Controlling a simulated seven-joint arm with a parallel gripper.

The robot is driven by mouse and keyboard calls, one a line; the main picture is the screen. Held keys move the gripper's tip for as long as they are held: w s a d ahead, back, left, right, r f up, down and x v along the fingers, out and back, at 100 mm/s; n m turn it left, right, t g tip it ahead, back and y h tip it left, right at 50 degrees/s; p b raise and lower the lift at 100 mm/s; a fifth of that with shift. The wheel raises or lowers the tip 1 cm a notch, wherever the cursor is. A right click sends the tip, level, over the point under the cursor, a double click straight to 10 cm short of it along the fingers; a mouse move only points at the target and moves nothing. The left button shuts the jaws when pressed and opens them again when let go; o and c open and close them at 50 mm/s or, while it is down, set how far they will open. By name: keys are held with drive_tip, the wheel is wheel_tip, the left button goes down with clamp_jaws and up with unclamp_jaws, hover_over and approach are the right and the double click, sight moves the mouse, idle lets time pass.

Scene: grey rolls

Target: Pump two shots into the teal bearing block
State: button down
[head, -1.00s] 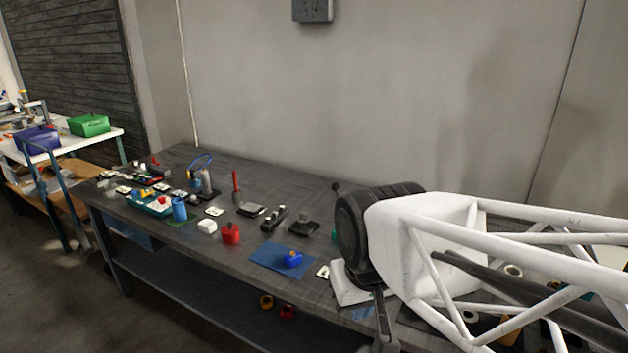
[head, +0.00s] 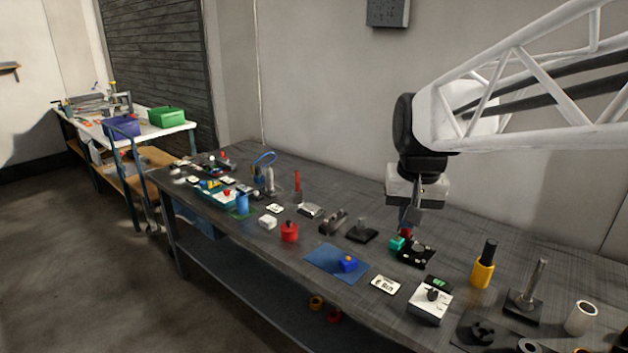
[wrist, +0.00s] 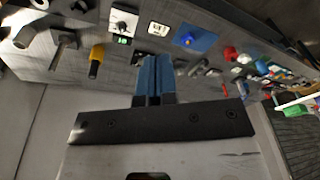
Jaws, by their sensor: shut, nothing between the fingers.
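The teal block (head: 396,243) sits on the bench beside a black plate-like part (head: 416,252), with a small red part (head: 406,233) just above it. My gripper (head: 407,226) points down directly above this spot, shut and empty. In the wrist view its blue fingers (wrist: 154,78) are together, and the teal block cannot be made out behind them. Whether the fingertips touch the red part I cannot tell. A grey cylinder with a blue loop of hose (head: 268,178) stands at the back left of the bench. I cannot tell which thing is the pump.
A red pot (head: 289,232) and small items crowd the left. Bare bench lies behind my gripper.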

drive_tip(key=w+d+r+m+g, duration=0.15)
drive_tip(key=w+d, duration=0.35)
drive_tip(key=w, duration=0.9)
drive_tip(key=w+d+r+m, duration=0.15)
drive_tip(key=w+d, duration=0.25)
drive_tip(key=w, duration=0.9)
drive_tip(key=w+d+f+m, duration=0.1)
drive_tip(key=w+d+f, duration=0.2)
drive_tip(key=w, duration=0.4)
drive_tip(key=w+d+f+m+y, duration=0.1)
drive_tip(key=w+d+f, duration=0.2)
drive_tip(key=w+d, duration=0.3)
drive_tip(key=w+d+f+m, duration=0.1)
drive_tip(key=w+d+f, duration=0.2)
drive_tip(key=w, duration=0.7)
drive_tip(key=shift+w+d+f+m+g, duration=0.2)
drive_tip(key=shift+d+f+m+g, duration=0.2)
drive_tip(key=shift+d, duration=0.6)
drive_tip(key=s+a+f, duration=0.2)
drive_tip(key=a+f, duration=0.2)
drive_tip(key=f, duration=0.8)
drive_tip(key=shift+s, duration=0.2)
